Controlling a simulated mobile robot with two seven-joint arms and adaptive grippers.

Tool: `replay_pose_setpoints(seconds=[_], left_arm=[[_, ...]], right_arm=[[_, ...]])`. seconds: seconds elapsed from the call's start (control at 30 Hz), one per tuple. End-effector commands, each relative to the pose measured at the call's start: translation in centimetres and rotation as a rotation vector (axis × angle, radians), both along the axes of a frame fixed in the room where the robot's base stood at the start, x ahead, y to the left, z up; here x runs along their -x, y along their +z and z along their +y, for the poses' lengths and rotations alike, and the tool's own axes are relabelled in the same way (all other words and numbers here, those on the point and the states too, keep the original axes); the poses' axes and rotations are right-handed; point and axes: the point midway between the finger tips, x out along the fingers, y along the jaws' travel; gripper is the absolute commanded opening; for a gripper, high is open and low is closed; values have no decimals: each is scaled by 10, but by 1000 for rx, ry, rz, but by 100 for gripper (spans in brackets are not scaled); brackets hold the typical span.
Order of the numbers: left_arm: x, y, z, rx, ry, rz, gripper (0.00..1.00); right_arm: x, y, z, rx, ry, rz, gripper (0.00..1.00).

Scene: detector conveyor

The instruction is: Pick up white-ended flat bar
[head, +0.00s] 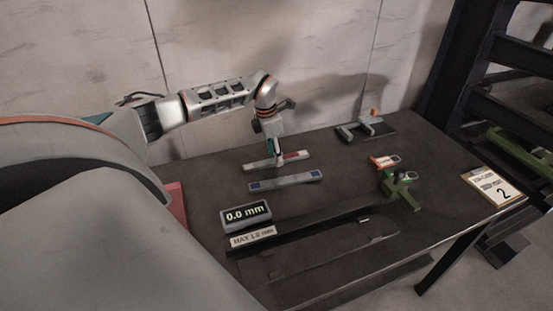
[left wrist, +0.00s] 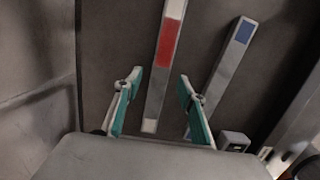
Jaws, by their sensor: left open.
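The white-ended flat bar (head: 258,164) lies on the dark table near the wall. It is grey with a red section; in the left wrist view (left wrist: 158,75) a white end shows at the bottom and white beyond the red at the top. My left gripper (head: 277,160) points down at the bar's middle, hiding part of it in the head view. In the left wrist view its teal fingers (left wrist: 159,83) are open, one on each side of the bar, with gaps. I cannot tell the exact height of the fingertips. My right gripper is not in view.
A blue-ended flat bar (head: 286,180) lies close in front. A display reading 0.0 mm (head: 246,216) and a MAX label (head: 253,237) stand nearer. A green clamp-like tool (head: 401,190), a grey bracket (head: 366,128) and a clipboard marked 2 (head: 492,186) lie to the right.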

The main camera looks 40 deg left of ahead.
Motion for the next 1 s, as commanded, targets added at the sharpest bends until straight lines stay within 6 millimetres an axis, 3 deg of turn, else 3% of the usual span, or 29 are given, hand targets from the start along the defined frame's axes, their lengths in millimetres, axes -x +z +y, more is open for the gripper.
replay_pose_setpoints(seconds=[0.1, 0.37, 0.53, 1.0], left_arm=[[-1, -11, -1, 0, 0, 0, 40], [-2, -13, -1, 0, 0, -1, 40], [-2, -13, -1, 0, 0, -1, 0], [-4, -4, -1, 0, -1, -7, 0]], right_arm=[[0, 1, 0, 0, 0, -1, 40], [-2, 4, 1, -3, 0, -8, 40], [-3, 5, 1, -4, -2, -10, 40], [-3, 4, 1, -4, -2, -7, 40]])
